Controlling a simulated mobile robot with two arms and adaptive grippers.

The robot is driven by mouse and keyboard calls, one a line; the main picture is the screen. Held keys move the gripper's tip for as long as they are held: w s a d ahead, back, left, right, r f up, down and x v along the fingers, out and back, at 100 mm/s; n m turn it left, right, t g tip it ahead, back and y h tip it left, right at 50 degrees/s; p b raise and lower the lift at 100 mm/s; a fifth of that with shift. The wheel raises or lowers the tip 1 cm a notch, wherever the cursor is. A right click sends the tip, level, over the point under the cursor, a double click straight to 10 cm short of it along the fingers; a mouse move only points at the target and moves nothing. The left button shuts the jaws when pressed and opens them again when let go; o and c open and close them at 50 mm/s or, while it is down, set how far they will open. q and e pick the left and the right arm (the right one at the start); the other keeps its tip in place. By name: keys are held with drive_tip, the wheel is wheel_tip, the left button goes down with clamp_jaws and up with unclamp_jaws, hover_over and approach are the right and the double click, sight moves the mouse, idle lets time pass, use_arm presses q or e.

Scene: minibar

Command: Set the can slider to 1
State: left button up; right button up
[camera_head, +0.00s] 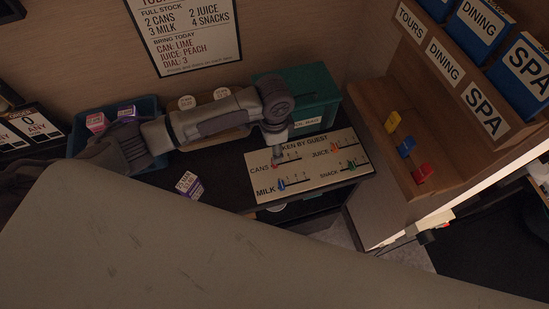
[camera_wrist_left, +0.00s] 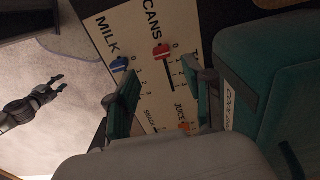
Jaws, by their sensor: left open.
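The red can slider knob (camera_wrist_left: 161,52) sits at the 0 end of its slot under the CANS label, and the slot runs on past higher numbers. In the head view the knob (camera_head: 274,166) shows beside my left gripper (camera_head: 279,152), which points down over the white slider panel (camera_head: 318,178). In the wrist view my left gripper (camera_wrist_left: 160,85) is open, its two fingers apart on either side of the can slot, with nothing between them. I cannot tell whether a finger touches the knob. My right gripper (camera_wrist_left: 55,85) shows open and empty over the pale floor.
The blue milk slider (camera_head: 282,184), the juice slider (camera_head: 334,148) and the snack slider (camera_head: 351,164) share the panel. A green box (camera_head: 318,88) stands behind it. A blue bin (camera_head: 147,107) stands left, and a small carton (camera_head: 190,187) lies on the dark counter.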

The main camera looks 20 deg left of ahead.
use_arm(q)
wheel_tip(320, 180, down, 6)
drive_tip(key=shift+w+f, duration=0.15)
drive_tip(key=shift+f, duration=0.75)
use_arm(e)
drive_tip(key=shift+w+r, duration=0.25)
drive_tip(key=shift+w, duration=0.65)
use_arm(q)
clamp_jaws()
use_arm(e)
drive_tip(key=shift+s, duration=0.25)
use_arm(q)
drive_tip(key=shift+d, duration=0.1)
